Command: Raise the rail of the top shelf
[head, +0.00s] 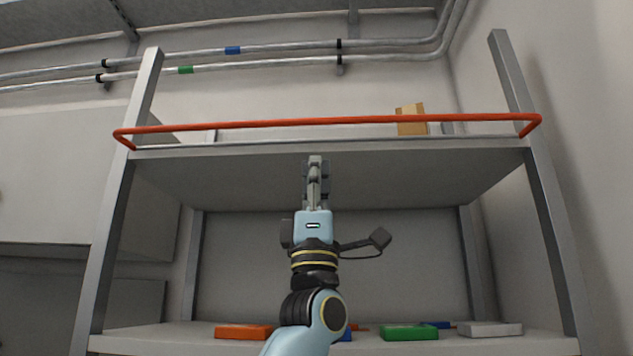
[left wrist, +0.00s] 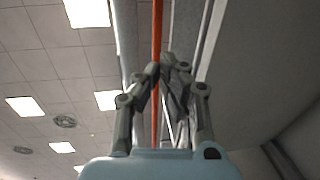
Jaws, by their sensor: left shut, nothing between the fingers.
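The top shelf (head: 330,170) shows from below, with its grey front edge spanning two metal posts. An orange-red rail (head: 330,122) runs along its front, with short bent ends reaching back to the shelf corners. In the head view it appears above the shelf's front edge; how far it stands out is hard to tell. My left gripper (head: 315,162) points up, shut and empty, near the middle of the front edge. In the left wrist view the rail (left wrist: 157,40) passes behind the closed fingers (left wrist: 165,72); contact is unclear. My right gripper is out of view.
A cardboard box (head: 410,119) stands on the top shelf, right of centre. The lower shelf holds an orange box (head: 243,331), a green box (head: 408,332) and a grey box (head: 490,329). Upright posts (head: 113,220) bound both sides. Pipes run along the back wall.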

